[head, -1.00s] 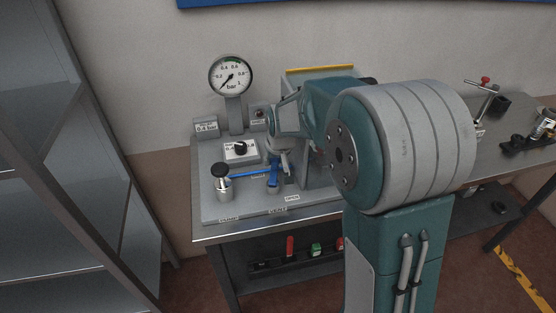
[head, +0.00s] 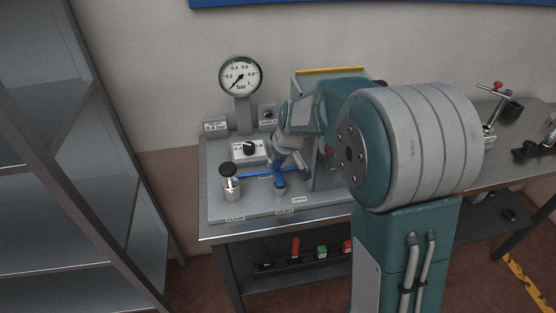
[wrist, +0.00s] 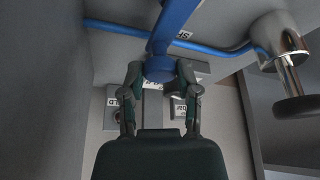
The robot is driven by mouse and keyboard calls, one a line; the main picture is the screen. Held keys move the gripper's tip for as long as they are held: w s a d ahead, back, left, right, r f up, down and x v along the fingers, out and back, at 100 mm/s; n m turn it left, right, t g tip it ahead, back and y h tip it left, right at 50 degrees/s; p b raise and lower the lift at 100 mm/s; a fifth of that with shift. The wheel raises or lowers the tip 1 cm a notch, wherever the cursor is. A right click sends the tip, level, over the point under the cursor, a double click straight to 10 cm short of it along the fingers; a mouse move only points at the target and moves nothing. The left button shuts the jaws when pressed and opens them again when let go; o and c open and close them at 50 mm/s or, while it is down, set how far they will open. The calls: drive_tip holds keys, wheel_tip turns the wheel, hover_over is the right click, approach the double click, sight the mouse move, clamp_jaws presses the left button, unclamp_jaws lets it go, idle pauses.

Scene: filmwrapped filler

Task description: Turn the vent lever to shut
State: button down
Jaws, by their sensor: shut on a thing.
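The blue vent lever (head: 280,181) stands on the grey bench panel (head: 240,214), near the small printed labels at the panel's front edge. In the wrist view the lever's blue bar (wrist: 176,22) runs down to a rounded end between my fingertips. My gripper (wrist: 160,73) is shut on that end, one finger on each side. In the head view my gripper (head: 281,160) comes down onto the lever from above, and its fingers are small and partly hidden. A blue pipe (head: 252,176) runs left from beside the lever to a black-topped metal fitting (head: 230,181).
A pressure gauge (head: 240,76) stands at the back of the panel. A black knob on a white plate (head: 248,149) is behind the blue pipe. A grey box (head: 327,172) stands close right of the lever. Metal shelving (head: 112,185) is at the left.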

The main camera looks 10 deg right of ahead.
drive_tip(key=c, duration=0.6)
unclamp_jaws()
drive_tip(key=shift+w+a, duration=0.1)
drive_tip(key=shift+c, duration=0.2)
drive_tip(key=v, duration=1.1)
drive_tip(key=shift+r, duration=0.35)
drive_tip(key=shift+s, duration=0.25)
drive_tip(key=s+d+r+m+t+h, duration=0.1)
drive_tip(key=s+m, duration=0.3)
drive_tip(key=s, duration=2.1)
drive_tip(key=shift+s+d+r+m+t+h, duration=0.25)
drive_tip(key=shift+d+r+m+t+h, duration=0.05)
drive_tip(key=shift+d+h, duration=0.1)
